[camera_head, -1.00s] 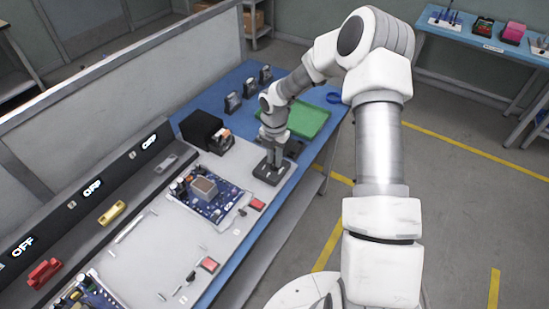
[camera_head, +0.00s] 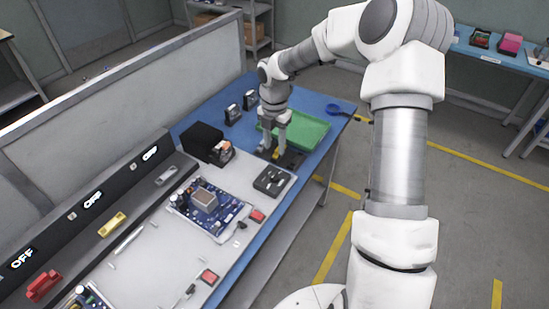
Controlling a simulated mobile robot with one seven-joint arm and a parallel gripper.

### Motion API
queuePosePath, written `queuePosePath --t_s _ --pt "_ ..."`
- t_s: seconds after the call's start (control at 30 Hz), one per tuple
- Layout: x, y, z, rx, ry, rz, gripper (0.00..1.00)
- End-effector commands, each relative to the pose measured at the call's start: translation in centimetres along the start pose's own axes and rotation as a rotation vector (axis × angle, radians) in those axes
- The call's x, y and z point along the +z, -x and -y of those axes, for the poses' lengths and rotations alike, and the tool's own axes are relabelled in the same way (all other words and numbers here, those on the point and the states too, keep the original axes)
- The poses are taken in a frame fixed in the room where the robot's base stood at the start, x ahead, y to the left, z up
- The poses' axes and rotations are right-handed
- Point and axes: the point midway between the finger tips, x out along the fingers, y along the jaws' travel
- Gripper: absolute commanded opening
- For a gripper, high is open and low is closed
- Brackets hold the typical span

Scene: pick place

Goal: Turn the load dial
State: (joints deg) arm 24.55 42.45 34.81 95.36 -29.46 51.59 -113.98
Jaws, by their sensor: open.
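My gripper (camera_head: 272,153) points down with its fingers apart, over a dark panel (camera_head: 292,160) in front of the green tray. A small yellow part (camera_head: 276,155) shows at the fingertips; I cannot tell if they touch it or if it is the load dial. A black box with small parts on top (camera_head: 272,181) lies nearer, clear of the gripper. No dial can be made out for certain at this size.
A green tray (camera_head: 308,131) lies behind the gripper on the blue bench (camera_head: 329,99). A black block (camera_head: 203,139) stands to the left. A blue circuit board (camera_head: 228,209) lies nearer on the grey surface.

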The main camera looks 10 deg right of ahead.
Motion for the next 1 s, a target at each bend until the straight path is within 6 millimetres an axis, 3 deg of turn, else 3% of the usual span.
queuePosePath --t_s 0.1,0.3,1.0 --pt "0.1 2.7 0.0 0.003 -0.002 0.003 0.42" --pt "0.1 5.2 0.0 0.001 -0.001 0.002 0.42" --pt "-0.6 6.5 0.3 -0.009 -0.047 0.008 0.42"
